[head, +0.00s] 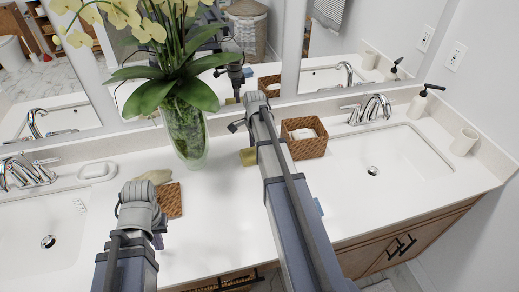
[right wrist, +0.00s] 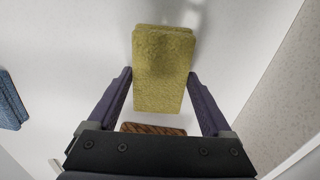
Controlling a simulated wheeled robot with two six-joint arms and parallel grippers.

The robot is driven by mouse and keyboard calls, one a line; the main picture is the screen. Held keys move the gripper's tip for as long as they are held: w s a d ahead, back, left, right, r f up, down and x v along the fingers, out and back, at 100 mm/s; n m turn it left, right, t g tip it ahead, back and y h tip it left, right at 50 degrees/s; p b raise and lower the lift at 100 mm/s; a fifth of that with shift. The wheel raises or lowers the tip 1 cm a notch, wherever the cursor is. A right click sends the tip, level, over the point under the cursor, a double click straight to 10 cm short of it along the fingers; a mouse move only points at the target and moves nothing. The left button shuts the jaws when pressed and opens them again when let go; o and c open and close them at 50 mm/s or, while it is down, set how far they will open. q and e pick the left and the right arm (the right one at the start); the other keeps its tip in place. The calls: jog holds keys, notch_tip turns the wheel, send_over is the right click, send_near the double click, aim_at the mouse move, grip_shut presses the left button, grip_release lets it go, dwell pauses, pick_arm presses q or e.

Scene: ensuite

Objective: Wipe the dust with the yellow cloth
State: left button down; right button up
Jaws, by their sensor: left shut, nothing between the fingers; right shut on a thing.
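The yellow cloth (right wrist: 163,70) is a thick, fuzzy oblong between the fingers of my right gripper (right wrist: 160,88), which is shut on it. In the head view the cloth (head: 248,156) shows just left of my right forearm, at the counter (head: 222,210), between the vase and the basket. I cannot tell whether it touches the counter. My left gripper (head: 158,239) is at the lower left over the counter, shut and empty, its fingers mostly hidden by my wrist. I cannot make out dust; faint grey marks in the right wrist view may be shadow.
A glass vase of flowers (head: 186,130) stands behind, against the mirror. A woven basket (head: 303,148) is right of my forearm. A brown woven piece (head: 168,203) lies near my left wrist. Sinks lie at both sides. A blue item (head: 318,206) is partly hidden by my right arm.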

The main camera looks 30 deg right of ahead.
aim_at(241, 155)
jog(key=shift+w+a, duration=0.2)
jog(key=shift+a, duration=0.7)
jog(key=shift+w+a, duration=0.3)
jog(key=shift+a, duration=0.6)
jog(key=shift+w+a, duration=0.25)
jog(key=shift+a, duration=0.65)
pick_arm(q)
jog(key=shift+r, duration=0.1)
pick_arm(e)
jog(key=shift+d, duration=0.1)
